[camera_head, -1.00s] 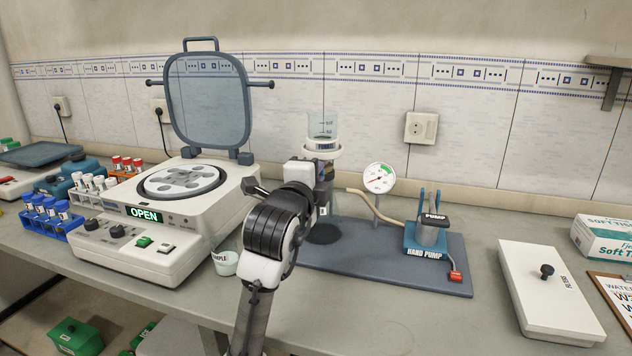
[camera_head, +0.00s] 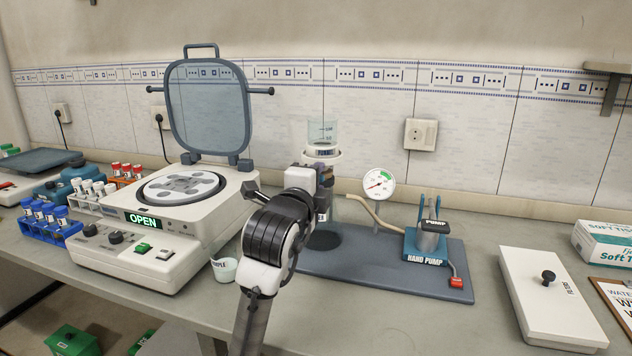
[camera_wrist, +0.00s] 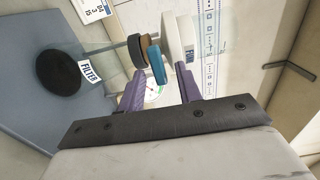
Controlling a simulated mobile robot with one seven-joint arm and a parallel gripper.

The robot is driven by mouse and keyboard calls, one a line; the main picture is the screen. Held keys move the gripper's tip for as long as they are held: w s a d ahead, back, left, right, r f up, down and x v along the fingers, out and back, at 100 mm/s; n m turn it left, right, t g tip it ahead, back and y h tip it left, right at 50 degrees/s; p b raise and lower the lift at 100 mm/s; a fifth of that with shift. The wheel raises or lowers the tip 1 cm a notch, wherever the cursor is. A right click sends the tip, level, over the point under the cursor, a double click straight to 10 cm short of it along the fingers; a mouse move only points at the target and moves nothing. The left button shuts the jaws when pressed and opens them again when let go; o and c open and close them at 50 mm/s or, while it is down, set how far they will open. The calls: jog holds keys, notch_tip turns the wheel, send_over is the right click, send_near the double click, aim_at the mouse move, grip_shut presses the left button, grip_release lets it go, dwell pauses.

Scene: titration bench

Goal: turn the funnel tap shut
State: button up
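The clear glass funnel (camera_head: 323,131) stands upright above a white collar (camera_head: 322,156) in the head view, behind my arm's end. My gripper (camera_wrist: 160,74) is beside the funnel stem, below the collar. In the wrist view its two purple fingers are apart and empty. A blue piece (camera_wrist: 157,64), which looks like the tap handle, sits near the fingertips, roughly in line with the gap. A brown and black round part (camera_wrist: 139,50) is beside it. Contact with the fingers cannot be told. In the head view my arm hides the tap.
A hand pump (camera_head: 426,243) and a gauge (camera_head: 379,184) stand on the dark base (camera_head: 370,270) right of the funnel. The open centrifuge (camera_head: 165,225) and a sample cup (camera_head: 224,269) are to the left.

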jog(key=b+v, duration=0.1)
jog(key=v, duration=1.2)
jog(key=shift+s+b, duration=0.35)
jog(key=shift+b, duration=0.05)
jog(key=shift+a, duration=0.15)
